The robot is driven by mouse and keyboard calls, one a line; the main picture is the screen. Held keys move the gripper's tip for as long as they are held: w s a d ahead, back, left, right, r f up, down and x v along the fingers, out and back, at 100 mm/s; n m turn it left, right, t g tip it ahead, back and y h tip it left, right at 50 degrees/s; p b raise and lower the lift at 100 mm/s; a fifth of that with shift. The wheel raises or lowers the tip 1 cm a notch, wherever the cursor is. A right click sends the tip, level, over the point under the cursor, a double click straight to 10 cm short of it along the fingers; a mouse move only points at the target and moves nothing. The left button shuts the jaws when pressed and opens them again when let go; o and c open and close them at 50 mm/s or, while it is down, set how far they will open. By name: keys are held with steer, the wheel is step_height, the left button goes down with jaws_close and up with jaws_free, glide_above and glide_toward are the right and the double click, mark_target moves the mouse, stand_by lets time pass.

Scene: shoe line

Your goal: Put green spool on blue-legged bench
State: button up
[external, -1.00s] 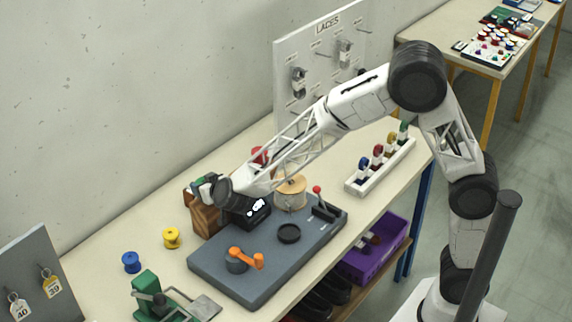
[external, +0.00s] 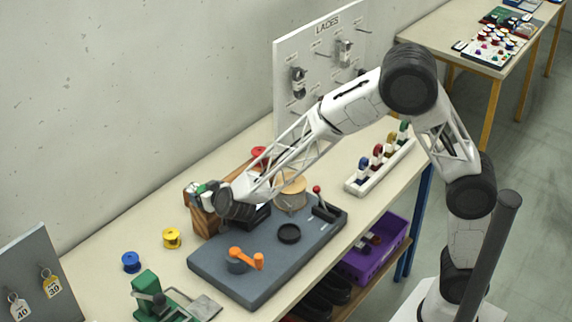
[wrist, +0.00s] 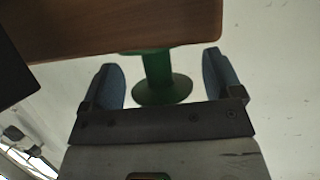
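A green spool (wrist: 160,75) shows in the wrist view between my two fingers, its upper part partly covered by a brown wooden edge. My gripper (wrist: 163,85) is open, with one blue-grey finger on each side of the spool and a gap to both. In the external view my gripper (external: 205,189) is low over the wooden block (external: 203,222); its fingers are small there, and I cannot clearly tell the spool from them. The blue-legged bench (external: 110,285) is the near table, with a blue leg (external: 421,205) at its right end.
A yellow spool (external: 172,238) and blue spool (external: 131,262) stand left of the block. A grey board (external: 265,285) with an orange crank (external: 246,258) lies in front. A white rack (external: 382,167) stands right. The far table (external: 430,40) has yellow legs.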

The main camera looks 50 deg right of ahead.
stand_by(0.4)
steer(key=v, duration=0.8)
stand_by(1.0)
steer(key=s+d+r+n+g+y, duration=0.3)
steer(key=s+d+r+y, duration=0.3)
steer(key=s+d+r, duration=0.45)
steer(key=s+d+g+h, duration=0.1)
steer(key=s+d+g, duration=0.1)
steer(key=s+d, duration=0.4)
steer(key=s+d+g+h, duration=0.1)
steer(key=s+d+g, duration=0.2)
steer(key=s, duration=1.1)
steer(key=s+d+m+g+h, duration=0.1)
steer(key=s+d+g, duration=0.1)
steer(key=s+d, duration=0.8)
steer(key=shift+f+g+h, duration=0.2)
steer(key=shift+g+h, duration=0.1)
steer(key=shift+g, duration=0.1)
